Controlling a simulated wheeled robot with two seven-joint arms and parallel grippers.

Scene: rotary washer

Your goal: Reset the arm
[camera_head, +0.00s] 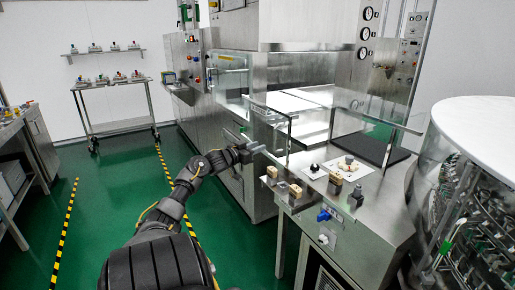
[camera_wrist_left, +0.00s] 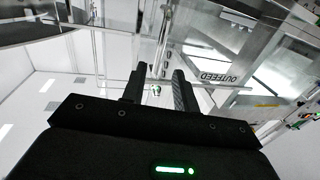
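My left arm reaches up from the bottom of the head view. Its left gripper (camera_head: 256,148) is near the glass panels at the front of the steel washer (camera_head: 305,35), above the left end of the control counter. In the left wrist view the two dark fingers (camera_wrist_left: 157,78) stand apart, with a clear gap and nothing gripped between them. A thin metal bar (camera_wrist_left: 163,35) shows beyond the gap; I cannot tell how far off it is. My right gripper is not in view.
The steel counter (camera_head: 375,215) carries a joystick panel, several small blocks and knobs. A glass panel (camera_head: 365,115) stands above it. A round white-topped machine (camera_head: 485,125) is at right. A wheeled cart (camera_head: 115,125) stands at the back left.

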